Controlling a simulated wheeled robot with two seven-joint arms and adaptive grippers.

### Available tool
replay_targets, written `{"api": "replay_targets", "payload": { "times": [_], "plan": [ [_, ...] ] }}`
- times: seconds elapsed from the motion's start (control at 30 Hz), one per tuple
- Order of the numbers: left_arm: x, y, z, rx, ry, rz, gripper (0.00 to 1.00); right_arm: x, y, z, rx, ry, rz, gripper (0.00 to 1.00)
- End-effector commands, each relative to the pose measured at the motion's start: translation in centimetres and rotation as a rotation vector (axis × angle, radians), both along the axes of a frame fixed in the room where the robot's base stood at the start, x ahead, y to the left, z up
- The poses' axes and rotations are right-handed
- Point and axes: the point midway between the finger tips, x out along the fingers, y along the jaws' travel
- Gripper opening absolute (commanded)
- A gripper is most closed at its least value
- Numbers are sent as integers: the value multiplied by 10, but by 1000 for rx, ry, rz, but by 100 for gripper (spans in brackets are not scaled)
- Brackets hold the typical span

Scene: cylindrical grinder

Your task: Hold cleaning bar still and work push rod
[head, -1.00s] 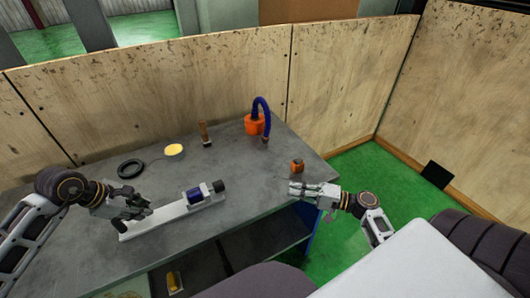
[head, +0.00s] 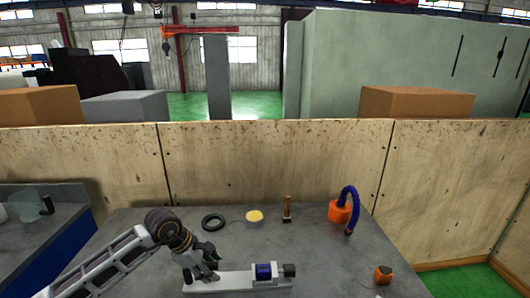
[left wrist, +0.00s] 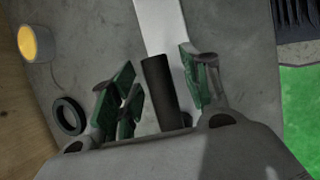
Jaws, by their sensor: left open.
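A long white bar-shaped base (head: 235,284) lies on the grey table. It carries a blue cylinder (head: 264,271) and a dark end piece (head: 289,270) near its right end. My left gripper (head: 207,271) is at the base's left end. In the left wrist view its green-padded fingers (left wrist: 160,88) are spread on both sides of a black cylinder (left wrist: 160,90) that stands over the white base (left wrist: 163,22). I cannot tell whether any finger touches it. Which part is the cleaning bar and which the push rod is not clear. My right gripper is not in view.
A black ring (head: 213,222), a yellow-topped tin (head: 254,216), a wooden-handled tool (head: 287,209), an orange holder with blue hose (head: 341,211) and a small orange object (head: 383,274) stand on the table (head: 325,262). A wooden partition (head: 270,160) rises behind.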

Motion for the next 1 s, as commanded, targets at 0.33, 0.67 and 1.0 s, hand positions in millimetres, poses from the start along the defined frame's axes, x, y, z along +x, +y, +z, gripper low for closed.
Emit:
{"api": "replay_targets", "payload": {
  "times": [0.33, 0.67, 1.0],
  "plan": [
    [-1, 3, 8, -1, -1, 0, 47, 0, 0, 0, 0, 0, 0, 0],
    [-8, 19, 44, 1, -3, 0, 47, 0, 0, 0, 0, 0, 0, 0],
    [-17, 38, 89, 1, -3, 1, 47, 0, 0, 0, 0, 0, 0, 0]
  ]
}}
